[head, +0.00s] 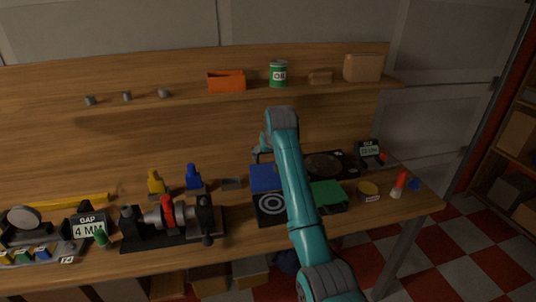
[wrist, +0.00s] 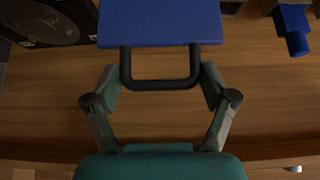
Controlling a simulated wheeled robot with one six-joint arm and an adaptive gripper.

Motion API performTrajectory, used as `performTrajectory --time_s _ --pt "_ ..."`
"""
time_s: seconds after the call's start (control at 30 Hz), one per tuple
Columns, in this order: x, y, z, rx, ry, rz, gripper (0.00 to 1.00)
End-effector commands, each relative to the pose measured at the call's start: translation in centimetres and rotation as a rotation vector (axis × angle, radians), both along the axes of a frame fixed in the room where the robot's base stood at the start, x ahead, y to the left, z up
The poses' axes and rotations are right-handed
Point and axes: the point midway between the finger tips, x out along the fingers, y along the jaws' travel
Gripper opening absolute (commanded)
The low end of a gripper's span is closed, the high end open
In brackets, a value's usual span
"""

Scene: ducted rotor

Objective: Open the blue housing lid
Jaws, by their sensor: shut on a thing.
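The blue housing lid (wrist: 160,22) fills the top middle of the wrist view, with a black bar handle (wrist: 160,84) on its near edge. My gripper (wrist: 161,80) has one finger on each side of this handle and is shut on it. In the head view the blue lid (head: 264,178) shows as a blue panel left of my arm, behind a dark face with white rings (head: 271,203). My gripper (head: 261,153) is partly hidden behind my wrist there, so its contact shows only in the wrist view. The lid's exact angle is hard to tell.
A green box (head: 328,196) stands just right of my forearm. A dark plate with a round part (head: 324,165) lies behind it. Yellow (head: 156,183) and blue (head: 193,177) upright pieces and a rotor fixture (head: 170,218) stand left. A shelf with an orange bin (head: 227,81) runs above.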

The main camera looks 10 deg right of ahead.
Motion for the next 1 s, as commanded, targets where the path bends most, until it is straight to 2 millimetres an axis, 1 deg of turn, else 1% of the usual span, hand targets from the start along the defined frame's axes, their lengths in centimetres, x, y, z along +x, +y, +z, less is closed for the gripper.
performTrajectory --time_s 0.03,0.13,0.17,0.2,0.53,0.67,0.77,0.87,1.0 --pt "0.1 -0.5 0.4 -0.003 -0.009 -0.007 0.21" --pt "0.1 -0.5 0.4 -0.003 -0.009 -0.007 0.21" --pt "0.1 -0.5 0.4 -0.003 -0.009 -0.007 0.86" --pt "0.1 -0.5 0.4 -0.003 -0.009 -0.007 0.94" --pt "0.0 -0.2 0.2 -0.001 -0.004 -0.003 0.94" --pt "-0.3 -0.2 0.6 -0.001 -0.004 -0.002 0.94" --pt "-0.9 -0.2 1.6 -0.001 -0.006 -0.002 0.94" --pt "-2.0 -0.2 3.0 0.0 -0.006 -0.003 0.94" --pt "-3.6 -0.2 5.4 -0.001 -0.008 -0.003 0.94"
